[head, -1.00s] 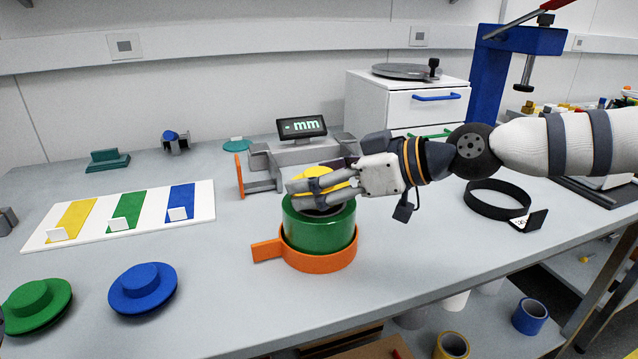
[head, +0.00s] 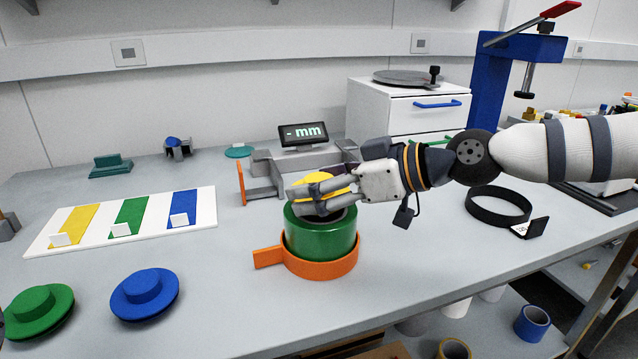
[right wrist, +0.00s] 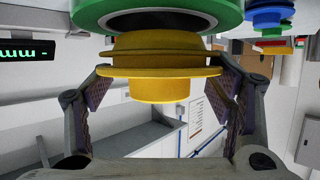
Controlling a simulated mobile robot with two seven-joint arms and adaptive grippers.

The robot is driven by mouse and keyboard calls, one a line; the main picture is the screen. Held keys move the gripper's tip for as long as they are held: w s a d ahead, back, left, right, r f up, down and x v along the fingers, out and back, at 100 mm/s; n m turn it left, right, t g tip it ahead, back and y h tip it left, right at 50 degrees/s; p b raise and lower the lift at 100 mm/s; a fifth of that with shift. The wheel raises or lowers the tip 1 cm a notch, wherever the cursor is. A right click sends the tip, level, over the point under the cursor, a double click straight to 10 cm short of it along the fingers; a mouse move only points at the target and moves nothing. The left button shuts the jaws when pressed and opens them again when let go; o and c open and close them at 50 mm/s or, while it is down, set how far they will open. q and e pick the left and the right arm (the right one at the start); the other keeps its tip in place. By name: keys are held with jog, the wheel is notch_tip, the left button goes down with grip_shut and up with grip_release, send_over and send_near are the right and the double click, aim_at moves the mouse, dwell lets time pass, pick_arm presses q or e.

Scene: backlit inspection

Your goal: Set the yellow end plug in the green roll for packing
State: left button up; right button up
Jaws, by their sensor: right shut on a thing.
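The yellow end plug (head: 336,184) is held by my right gripper (head: 308,197) just over the top of the green roll (head: 322,241). The roll stands upright in an orange ring holder (head: 268,257) with a handle to the left. In the right wrist view the plug (right wrist: 160,63) sits between the two fingers (right wrist: 165,88), close to the dark opening of the green roll (right wrist: 215,12). I cannot tell if plug and roll touch. The fingers partly hide the plug and the opening in the head view. My left gripper is not in view.
A green plug (head: 38,312) and a blue plug (head: 144,294) lie at front left. Behind them is a white board (head: 93,213) with coloured strips. A grey gauge with an "mm" display (head: 303,133) stands behind the roll. A black ring (head: 500,208) lies to the right.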

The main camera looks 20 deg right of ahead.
jog(key=shift+f, duration=0.15)
jog(key=shift+f, duration=0.65)
jog(key=shift+r, duration=0.2)
jog(key=shift+d, duration=0.2)
dwell(0.6)
jog(key=shift+f, duration=0.25)
dwell(0.5)
